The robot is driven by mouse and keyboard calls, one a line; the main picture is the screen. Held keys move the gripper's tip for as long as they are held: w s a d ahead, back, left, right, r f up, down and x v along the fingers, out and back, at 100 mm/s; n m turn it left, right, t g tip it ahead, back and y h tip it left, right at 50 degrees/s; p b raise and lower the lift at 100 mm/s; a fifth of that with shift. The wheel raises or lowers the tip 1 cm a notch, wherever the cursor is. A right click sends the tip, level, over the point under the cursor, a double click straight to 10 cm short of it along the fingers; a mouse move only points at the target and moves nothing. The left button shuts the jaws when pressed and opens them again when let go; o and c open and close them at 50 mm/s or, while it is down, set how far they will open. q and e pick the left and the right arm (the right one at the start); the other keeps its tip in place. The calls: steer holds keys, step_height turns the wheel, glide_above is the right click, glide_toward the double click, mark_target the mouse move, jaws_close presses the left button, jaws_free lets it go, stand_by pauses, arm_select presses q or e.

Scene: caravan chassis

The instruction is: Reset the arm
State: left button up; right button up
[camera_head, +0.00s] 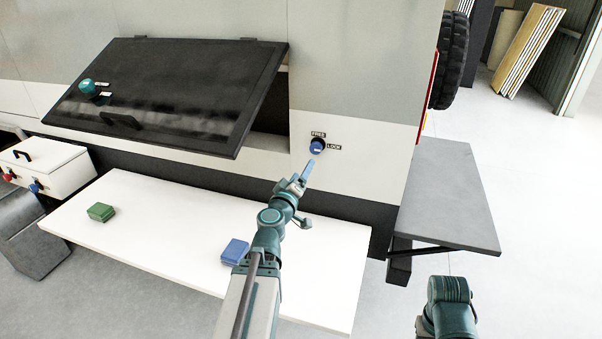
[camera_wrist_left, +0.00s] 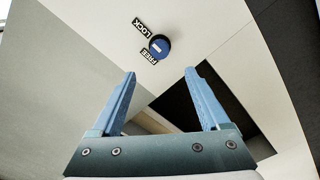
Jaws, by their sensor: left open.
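My left gripper (camera_head: 304,173) is raised in front of the caravan wall, just below a round blue knob (camera_head: 317,147) with FREE and LOCK labels beside it. In the left wrist view the gripper (camera_wrist_left: 161,74) is open, with two blue fingers apart and nothing between them. The knob (camera_wrist_left: 159,46) lies beyond the fingertips there, apart from them. Part of my right arm (camera_head: 447,305) shows at the lower right; its gripper is not in view.
A dark hatch panel (camera_head: 170,85) stands tilted open at the left. A white table (camera_head: 160,225) below carries a green block (camera_head: 101,212) and a blue block (camera_head: 235,252). A white box (camera_head: 45,167) stands at far left. A grey shelf (camera_head: 445,195) juts out at right.

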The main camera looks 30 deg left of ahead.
stand_by(0.3)
arm_select(q)
steer(key=s+d+f+m+g+h, duration=0.1)
steer(key=d+f+m+g+h, duration=0.25)
steer(key=d, duration=0.65)
steer(key=d+f+m+g+h, duration=0.2)
steer(key=d+f+m+h, duration=0.25)
steer(key=d, duration=0.55)
steer(key=s+d+f+m+g+h, duration=0.1)
steer(key=d+f+m+g+h, duration=0.2)
steer(key=d, duration=0.7)
steer(key=s+d+f+m+g+y, duration=0.2)
steer(key=s+d+f+m+g, duration=0.2)
steer(key=s+d+f+g, duration=0.25)
steer(key=s+a+f+g+y, duration=0.1)
steer(key=s+f+y, duration=0.1)
steer(key=s, duration=0.4)
steer(key=s+a+f+m+g+y, duration=0.1)
steer(key=s+a+f+g+y, duration=0.1)
steer(key=s+y, duration=0.2)
steer(key=shift+s+a+f+y, duration=0.2)
steer(key=shift+s+y, duration=0.1)
steer(key=shift+s, duration=0.65)
